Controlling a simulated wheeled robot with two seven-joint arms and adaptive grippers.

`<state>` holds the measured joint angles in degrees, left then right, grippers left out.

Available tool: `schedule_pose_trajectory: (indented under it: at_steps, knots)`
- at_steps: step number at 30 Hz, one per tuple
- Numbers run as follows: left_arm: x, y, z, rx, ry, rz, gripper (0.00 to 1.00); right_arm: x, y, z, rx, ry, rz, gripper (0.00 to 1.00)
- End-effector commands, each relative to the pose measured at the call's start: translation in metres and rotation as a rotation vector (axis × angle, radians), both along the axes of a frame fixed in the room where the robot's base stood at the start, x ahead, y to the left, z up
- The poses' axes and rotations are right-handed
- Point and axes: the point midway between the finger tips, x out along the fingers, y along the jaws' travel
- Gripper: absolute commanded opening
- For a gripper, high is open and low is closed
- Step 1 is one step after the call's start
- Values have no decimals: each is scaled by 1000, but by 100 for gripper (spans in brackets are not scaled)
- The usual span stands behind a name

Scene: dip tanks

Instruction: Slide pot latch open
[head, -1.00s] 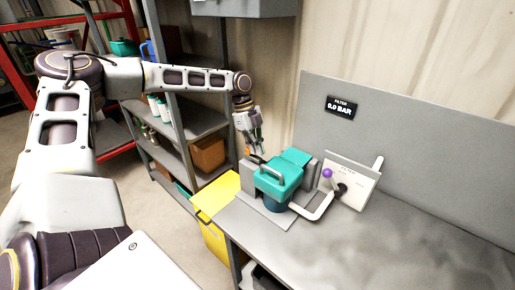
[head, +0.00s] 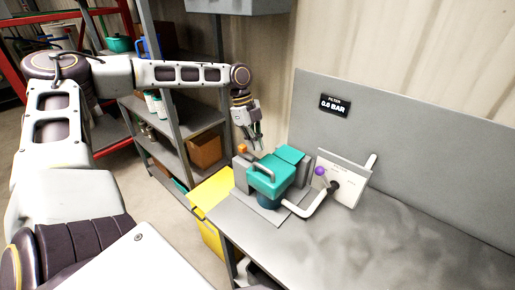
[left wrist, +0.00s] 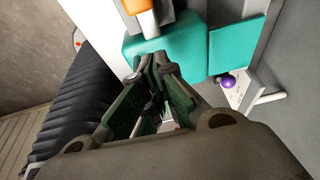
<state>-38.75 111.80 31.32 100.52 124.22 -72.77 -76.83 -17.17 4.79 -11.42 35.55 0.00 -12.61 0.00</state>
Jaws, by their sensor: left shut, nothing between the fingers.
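The teal filter pot (head: 268,182) stands at the left end of the grey bench, with a pale loop handle on its front. An orange knob (head: 242,148) sits beside the pot's back left, at the end of a dark bar. In the left wrist view the orange knob (left wrist: 138,5) shows at the top edge, partly cut off, next to the teal lid (left wrist: 180,48). My left gripper (head: 256,145) points down just right of the knob, above the pot's back edge. Its fingers (left wrist: 152,68) are shut and empty, apart from the knob. My right gripper is not in view.
A white panel (head: 350,185) with a purple-knobbed lever (head: 320,171) and a white pipe (head: 318,204) stand right of the pot. A display reading 0.0 BAR (head: 335,105) is on the grey backboard. A yellow bin (head: 212,190) is left of the bench. The bench's right side is clear.

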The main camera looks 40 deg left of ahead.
Motion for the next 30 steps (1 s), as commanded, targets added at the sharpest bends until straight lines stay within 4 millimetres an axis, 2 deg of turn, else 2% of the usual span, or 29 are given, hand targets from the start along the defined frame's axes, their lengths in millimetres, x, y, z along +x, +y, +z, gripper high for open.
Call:
schedule_pose_trajectory:
  at_steps: [15, 21, 30]
  knots:
    - [2, 22, 61, 0, -1, -1, 0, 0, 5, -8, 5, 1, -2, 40]
    - [2, 25, 70, -1, 0, 0, 0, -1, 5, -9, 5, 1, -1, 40]
    - [1, 25, 71, -1, 0, 0, 0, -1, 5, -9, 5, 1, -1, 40]
